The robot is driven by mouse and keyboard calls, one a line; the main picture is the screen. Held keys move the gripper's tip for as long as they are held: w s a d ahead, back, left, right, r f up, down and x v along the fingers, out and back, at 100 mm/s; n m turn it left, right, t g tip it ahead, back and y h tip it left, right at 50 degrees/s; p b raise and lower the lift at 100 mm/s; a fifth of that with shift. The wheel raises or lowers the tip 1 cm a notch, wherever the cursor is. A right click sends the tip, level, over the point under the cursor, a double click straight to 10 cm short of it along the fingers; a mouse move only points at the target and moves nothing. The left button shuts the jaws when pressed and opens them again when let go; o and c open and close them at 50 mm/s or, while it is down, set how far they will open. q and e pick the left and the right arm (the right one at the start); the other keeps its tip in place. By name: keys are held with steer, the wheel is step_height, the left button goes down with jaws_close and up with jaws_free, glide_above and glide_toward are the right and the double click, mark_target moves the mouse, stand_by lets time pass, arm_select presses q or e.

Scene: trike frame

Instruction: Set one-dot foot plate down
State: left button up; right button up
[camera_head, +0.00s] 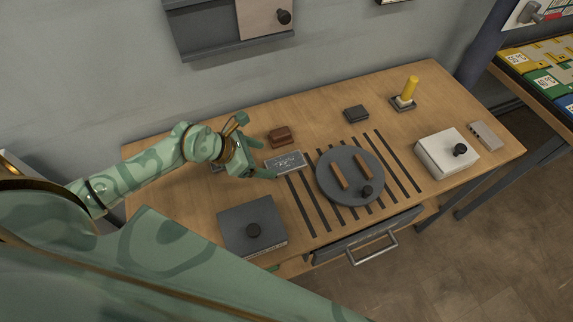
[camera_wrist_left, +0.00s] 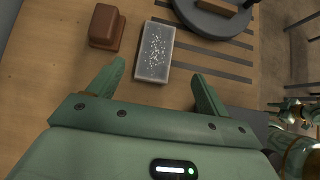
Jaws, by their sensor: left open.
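A small grey rectangular plate (camera_head: 285,161) with pale marks lies flat on the wooden table, left of the round dark disc. I take it for the foot plate, but I cannot read a single dot on it. My left gripper (camera_head: 256,148) is open beside the plate's left end. In the left wrist view the plate (camera_wrist_left: 154,50) lies just beyond and between the two open fingertips (camera_wrist_left: 157,72), and no finger is seen gripping it. Green and gold parts at the right edge of the left wrist view look like my right arm; its jaws are unclear.
A brown block (camera_head: 281,136) stands close behind the plate. The round dark disc (camera_head: 350,197) with two brown bars and a knob lies over dark strips. A drawer handle (camera_head: 373,247) sticks out in front.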

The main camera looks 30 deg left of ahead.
mark_target(286, 163)
arm_select(q)
steer(key=x, duration=0.3)
steer(key=shift+b, duration=0.3)
steer(key=x, duration=0.1)
steer(key=b+x, duration=0.1)
steer(key=x, duration=0.3)
steer(key=shift+w+a+f+b, duration=0.1)
steer(key=shift+w+a+b, duration=0.05)
steer(key=shift+a+b, duration=0.2)
arm_select(e)
steer(key=shift+s+f, duration=0.3)
steer(key=shift+f, duration=0.3)
steer(key=shift+s+f, duration=0.25)
steer(key=shift+f, duration=0.3)
arm_select(q)
steer(key=c, duration=1.3)
steer(key=shift+c, duration=0.2)
